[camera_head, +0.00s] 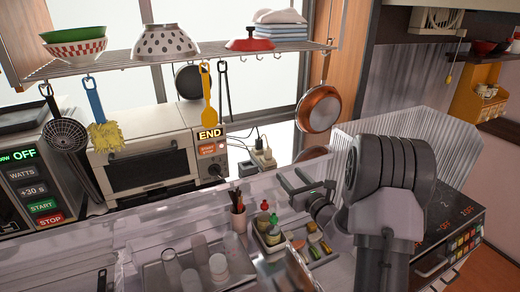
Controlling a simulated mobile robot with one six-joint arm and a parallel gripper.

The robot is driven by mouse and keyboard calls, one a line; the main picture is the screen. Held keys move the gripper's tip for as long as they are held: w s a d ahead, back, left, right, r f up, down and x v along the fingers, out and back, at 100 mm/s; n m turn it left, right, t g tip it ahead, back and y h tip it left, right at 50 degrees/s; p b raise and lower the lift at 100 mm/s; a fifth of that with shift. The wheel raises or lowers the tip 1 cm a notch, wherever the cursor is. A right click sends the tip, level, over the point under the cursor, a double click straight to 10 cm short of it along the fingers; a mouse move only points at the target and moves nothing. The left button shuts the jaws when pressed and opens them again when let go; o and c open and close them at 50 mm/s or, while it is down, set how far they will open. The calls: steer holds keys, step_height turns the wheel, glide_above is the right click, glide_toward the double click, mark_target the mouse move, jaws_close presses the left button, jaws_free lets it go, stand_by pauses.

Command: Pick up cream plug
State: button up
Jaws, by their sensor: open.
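A small cream plug (268,153) shows near the wall below the window, right of the toaster oven. It sits at or beside a pale outlet block (263,160); at this size I cannot tell whether it is inserted. My gripper (293,181) is open, with its grey jaws pointing left above the counter. It is in front of and to the right of the plug, apart from it. Nothing shows between the jaws.
A toaster oven (146,165) stands left of the outlet, with a dark adapter (247,169) between. A wire shelf (185,58) with hanging utensils is above. Bottles, a pencil cup (238,217) and a tray of glasses crowd the counter in front. A copper pan (318,109) hangs at right.

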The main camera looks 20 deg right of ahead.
mark_target(269, 154)
steer(key=w+b, duration=0.1)
steer(key=w, duration=0.4)
steer(key=w+b, duration=0.1)
steer(key=w, duration=0.5)
steer(key=w+b, duration=0.1)
steer(key=w, duration=0.4)
steer(key=shift+w+a, duration=0.15)
steer(key=shift+a, duration=0.25)
steer(key=shift+r, duration=0.15)
steer(key=shift+c, duration=0.4)
jaws_close()
